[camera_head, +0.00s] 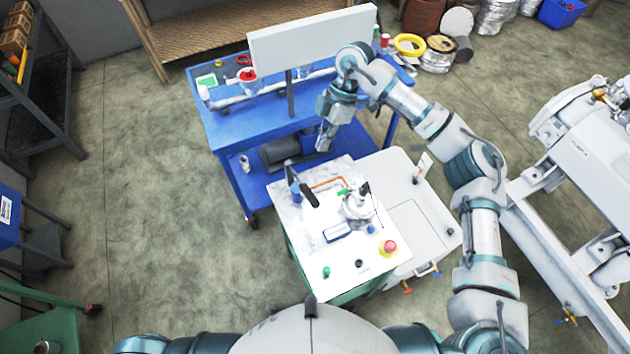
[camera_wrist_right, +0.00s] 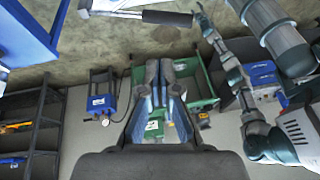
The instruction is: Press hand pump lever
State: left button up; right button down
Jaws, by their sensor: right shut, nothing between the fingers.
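In the head view the black-handled lever (camera_head: 308,194), which looks like the hand pump lever, stands on the white-topped bench (camera_head: 345,285). My right gripper (camera_head: 322,148) is beyond this lever, near the blue cart's edge, apart from it and pointing down. In the wrist view a black handle on a pale rod (camera_wrist_right: 167,17), likely the same lever, crosses the top, ahead of my right fingers (camera_wrist_right: 159,66). These are shut and empty. Contact with the handle does not show. My left gripper is not in the head view.
A metal pump-like fitting (camera_head: 356,208) and a red button (camera_head: 389,247) sit on the bench. The blue cart (camera_head: 235,122) carries a white panel (camera_head: 310,40) close to my right wrist. A large white machine (camera_head: 585,165) stands at right. Open floor lies at left.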

aim_at(310, 191)
jog(key=x, duration=0.4)
jog(key=p+x, duration=0.1)
jog(key=x, duration=0.4)
jog(key=s+d+p+x, duration=0.1)
jog(key=x, duration=0.3)
jog(key=shift+a+f, duration=0.1)
jog(key=shift+f, duration=0.3)
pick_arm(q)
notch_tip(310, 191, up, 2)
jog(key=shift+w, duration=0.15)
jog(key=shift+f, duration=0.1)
pick_arm(e)
jog(key=shift+f, duration=0.15)
